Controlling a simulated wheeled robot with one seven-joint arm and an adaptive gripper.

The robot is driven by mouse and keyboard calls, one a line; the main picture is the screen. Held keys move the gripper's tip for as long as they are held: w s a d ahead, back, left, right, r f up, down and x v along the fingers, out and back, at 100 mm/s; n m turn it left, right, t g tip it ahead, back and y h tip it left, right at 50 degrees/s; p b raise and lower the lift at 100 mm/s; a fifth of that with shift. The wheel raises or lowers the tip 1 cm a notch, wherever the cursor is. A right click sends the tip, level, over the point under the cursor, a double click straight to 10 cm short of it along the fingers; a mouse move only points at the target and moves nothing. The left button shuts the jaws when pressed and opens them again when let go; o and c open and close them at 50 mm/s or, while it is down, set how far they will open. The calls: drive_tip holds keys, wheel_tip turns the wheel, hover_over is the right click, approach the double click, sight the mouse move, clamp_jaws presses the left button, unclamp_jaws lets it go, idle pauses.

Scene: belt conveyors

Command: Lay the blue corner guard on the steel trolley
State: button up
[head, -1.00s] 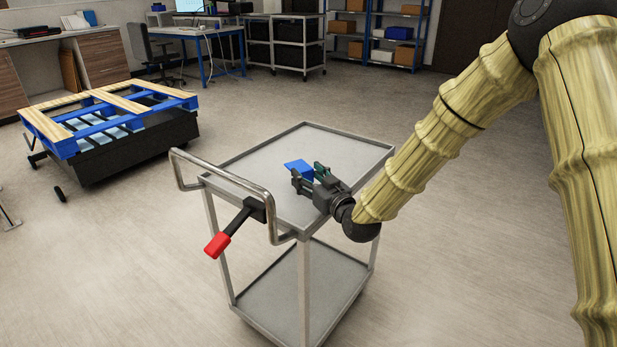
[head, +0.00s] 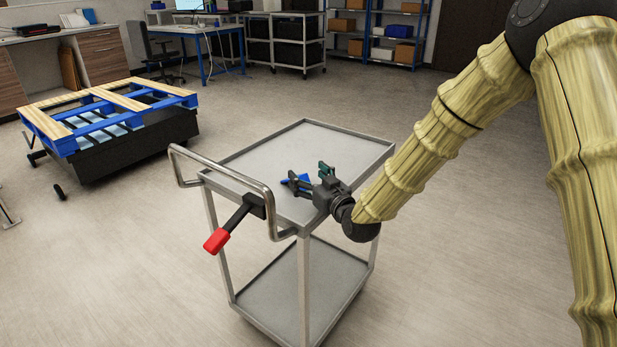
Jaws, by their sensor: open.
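The blue corner guard (head: 289,181) appears to lie on the top tray of the steel trolley (head: 330,143), near its middle. Only a small part of it shows; my gripper hides the rest. My gripper (head: 307,176) is over the tray, reaching in from the right. Its fingers are spread apart, close to the corner guard. I cannot tell whether a finger still touches the guard.
The trolley has a bent push handle (head: 225,181) on its left side and a black lever with a red grip (head: 216,241). The tray behind the guard is clear. A blue pallet with wooden boards (head: 106,106) stands at the left.

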drive_tip(key=shift+r+p, duration=0.3)
drive_tip(key=shift+r, duration=0.15)
drive_tip(key=shift+s+d+r, duration=0.1)
drive_tip(key=shift+r, duration=0.15)
drive_tip(key=v, duration=1.2)
drive_tip(key=s+d+f+m+g+h, duration=0.1)
drive_tip(key=s+d+f+g+h, duration=0.3)
drive_tip(key=f, duration=0.6)
drive_tip(key=s+d+f+m+g, duration=0.1)
drive_tip(key=s+f+m, duration=0.1)
drive_tip(key=s+f, duration=0.7)
drive_tip(key=s+d+f+m+g+h, duration=0.1)
drive_tip(key=s+d+f+g, duration=0.15)
drive_tip(key=f, duration=0.95)
drive_tip(key=s+d+f+m+g+h, duration=0.1)
drive_tip(key=s+d+f+g, duration=0.1)
drive_tip(key=s, duration=0.7)
drive_tip(key=s+d+f+g+h, duration=0.1)
drive_tip(key=s+d+f+g, duration=0.2)
drive_tip(key=s+f, duration=0.4)
drive_tip(key=s+d+f+m+g+h, duration=0.1)
drive_tip(key=s+d+f+g+h, duration=0.1)
drive_tip(key=s, duration=0.8)
wheel_tip(320, 180, down, 3)
drive_tip(key=shift+s+d+r+m+g, duration=0.2)
drive_tip(key=shift+s+d+m+g, duration=0.2)
drive_tip(key=shift+d, duration=0.55)
drive_tip(key=shift+r, duration=0.1)
